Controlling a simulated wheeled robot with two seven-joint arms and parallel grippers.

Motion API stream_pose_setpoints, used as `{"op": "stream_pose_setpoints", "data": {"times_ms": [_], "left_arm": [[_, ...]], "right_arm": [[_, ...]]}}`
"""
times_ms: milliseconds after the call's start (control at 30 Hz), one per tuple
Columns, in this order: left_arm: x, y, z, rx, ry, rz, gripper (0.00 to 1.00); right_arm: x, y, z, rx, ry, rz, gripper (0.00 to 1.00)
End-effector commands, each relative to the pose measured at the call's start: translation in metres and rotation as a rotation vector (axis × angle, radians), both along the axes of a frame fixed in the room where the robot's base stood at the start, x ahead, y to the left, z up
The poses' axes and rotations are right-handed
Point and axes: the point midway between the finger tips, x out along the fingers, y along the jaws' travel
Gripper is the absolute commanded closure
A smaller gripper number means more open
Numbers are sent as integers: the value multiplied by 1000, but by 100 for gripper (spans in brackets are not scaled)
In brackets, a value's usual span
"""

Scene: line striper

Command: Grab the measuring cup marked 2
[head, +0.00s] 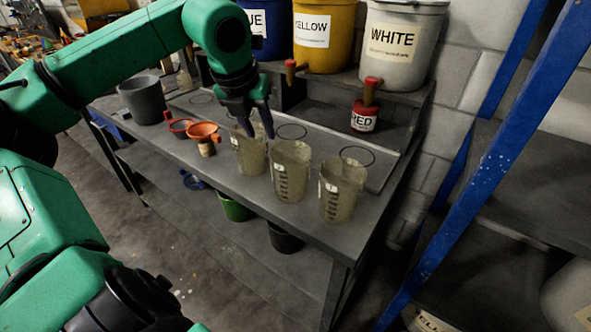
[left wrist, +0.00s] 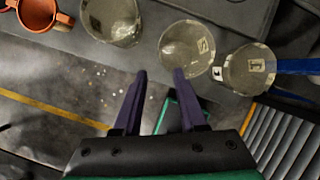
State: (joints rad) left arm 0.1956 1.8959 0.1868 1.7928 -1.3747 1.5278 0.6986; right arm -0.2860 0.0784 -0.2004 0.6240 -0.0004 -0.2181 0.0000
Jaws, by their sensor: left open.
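Three clear measuring cups stand in a row on the grey bench: a left cup (head: 250,157), a middle cup (head: 291,172) and a right cup (head: 340,192). Their marks are too small to read surely in the head view. In the left wrist view the middle cup (left wrist: 186,48) has a tag that looks like a 2, and the right cup (left wrist: 249,70) one like a 1. The left cup (left wrist: 112,20) has an unclear tag. My left gripper (head: 258,134) is open and empty, pointing down near the left and middle cups. My right gripper is out of view.
Orange funnels (head: 203,130) and a dark grey bucket (head: 143,100) stand left of the cups. A red-labelled pot (head: 364,117) stands behind them, below the white bucket (head: 402,42). A blue post (head: 480,165) rises at the right.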

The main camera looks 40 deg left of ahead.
Motion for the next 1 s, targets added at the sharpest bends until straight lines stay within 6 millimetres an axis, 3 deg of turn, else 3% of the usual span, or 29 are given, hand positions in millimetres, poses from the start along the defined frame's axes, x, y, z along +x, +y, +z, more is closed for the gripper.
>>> {"op": "stream_pose_setpoints", "data": {"times_ms": [100, 200, 467, 567, 833, 933, 1000], "left_arm": [[11, 3, -27, -3, 5, -3, 59], [17, 5, -43, -2, 3, -2, 59], [32, 7, -76, -2, 8, -2, 59], [37, 9, -92, 0, 5, 0, 59], [40, 9, -97, -2, -1, -1, 59], [40, 9, -97, -1, -1, -2, 97], [40, 9, -97, -1, -1, -2, 100]], "right_arm": [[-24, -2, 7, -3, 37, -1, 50], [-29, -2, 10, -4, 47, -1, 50], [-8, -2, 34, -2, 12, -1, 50], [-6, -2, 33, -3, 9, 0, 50], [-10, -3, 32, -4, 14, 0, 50], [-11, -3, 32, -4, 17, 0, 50], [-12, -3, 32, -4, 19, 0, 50]]}}
